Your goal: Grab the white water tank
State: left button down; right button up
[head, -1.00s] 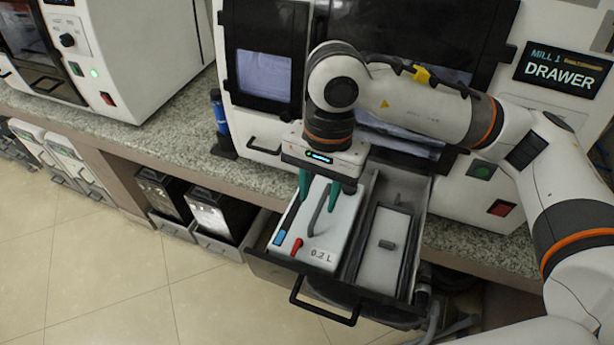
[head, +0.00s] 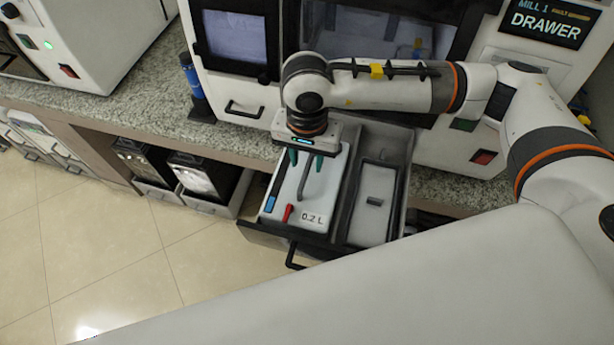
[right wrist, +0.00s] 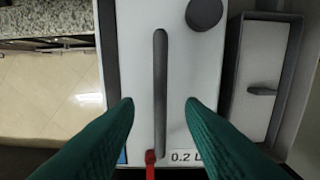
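The white water tank (head: 327,190), labelled 0.2 L, sits in the left part of the open drawer (head: 401,203). A long grey handle (head: 307,180) runs along its top, with a red piece (head: 288,212) and a blue strip (head: 270,203) near its front. My right gripper (head: 306,161) is over the tank with green fingers open. In the right wrist view the fingers (right wrist: 159,101) stand on either side of the handle (right wrist: 160,75), with a gap on both sides. Their height relative to the handle is hard to tell. My left gripper is not in view.
A grey lidded compartment (head: 374,205) fills the drawer's right side. The drawer's black pull (head: 294,257) is at the front. The mill (head: 235,80) stands behind on the granite counter (head: 120,125). Black-and-grey bins (head: 204,178) are under the counter. Floor at left is clear.

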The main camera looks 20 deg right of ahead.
jog(key=shift+f, duration=1.2)
grip_shut()
dwell(0.4)
jog(key=shift+w+r, duration=0.1)
jog(key=shift+r, duration=0.1)
